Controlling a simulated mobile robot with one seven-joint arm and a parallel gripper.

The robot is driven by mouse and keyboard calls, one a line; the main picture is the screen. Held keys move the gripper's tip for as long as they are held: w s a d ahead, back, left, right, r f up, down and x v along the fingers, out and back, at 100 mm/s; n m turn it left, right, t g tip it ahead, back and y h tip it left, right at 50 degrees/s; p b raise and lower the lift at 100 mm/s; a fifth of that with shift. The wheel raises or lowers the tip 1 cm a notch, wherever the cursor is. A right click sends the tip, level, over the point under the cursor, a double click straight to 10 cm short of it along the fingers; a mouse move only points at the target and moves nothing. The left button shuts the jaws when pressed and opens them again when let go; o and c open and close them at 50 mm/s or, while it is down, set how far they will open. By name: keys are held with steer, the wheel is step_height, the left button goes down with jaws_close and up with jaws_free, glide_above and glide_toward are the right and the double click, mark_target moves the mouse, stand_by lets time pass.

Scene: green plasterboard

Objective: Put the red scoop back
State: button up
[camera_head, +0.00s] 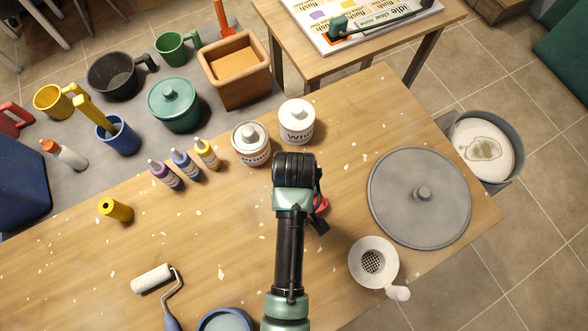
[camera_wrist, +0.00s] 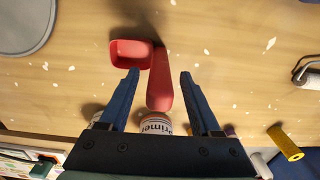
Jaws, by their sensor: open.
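The red scoop lies on the wooden table. In the wrist view, its square bowl (camera_wrist: 130,54) is at the upper left and its handle (camera_wrist: 160,82) runs down the picture. My gripper (camera_wrist: 159,73) is open, with one blue finger on each side of the handle; I cannot tell how far above it they are. In the head view, only a small red part of the scoop (camera_head: 321,204) shows beside my wrist; my arm hides the rest.
A primer can (camera_head: 250,146) and a white can (camera_head: 297,124) stand close beyond my wrist. A grey lid (camera_head: 400,200) and a white strainer (camera_head: 367,278) lie to the right. A roller (camera_head: 152,279) lies left. A grey surface behind holds cups, a teal pot (camera_head: 174,105) and a wooden box (camera_head: 240,90).

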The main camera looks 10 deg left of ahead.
step_height(320, 180, up, 8)
steer(key=shift+f, duration=0.1)
steer(key=w+r+m+t, duration=0.2)
steer(key=w+r+t, duration=0.6)
steer(key=w+r, duration=0.65)
steer(key=w+d+r+m+t, duration=0.1)
steer(key=w+r+t, duration=0.2)
steer(key=r, duration=0.5)
steer(key=w+r+m+t, duration=0.1)
steer(key=w+r+t, duration=0.15)
steer(key=r, duration=0.65)
step_height(320, 180, up, 16)
steer(key=s+d+m+t, duration=0.1)
steer(key=s+t, duration=0.1)
steer(key=t, duration=0.5)
steer(key=s+r+m+t, duration=0.1)
steer(key=s+r+t, duration=0.2)
steer(key=s+r, duration=0.2)
steer(key=s+d+r+m+t, duration=0.1)
steer(key=s+r+t, duration=0.3)
steer(key=r, duration=0.7)
steer(key=shift+s+r, duration=0.35)
steer(key=shift+s, duration=0.85)
steer(key=shift+f+b, duration=0.1)
steer(key=shift+b, duration=0.2)
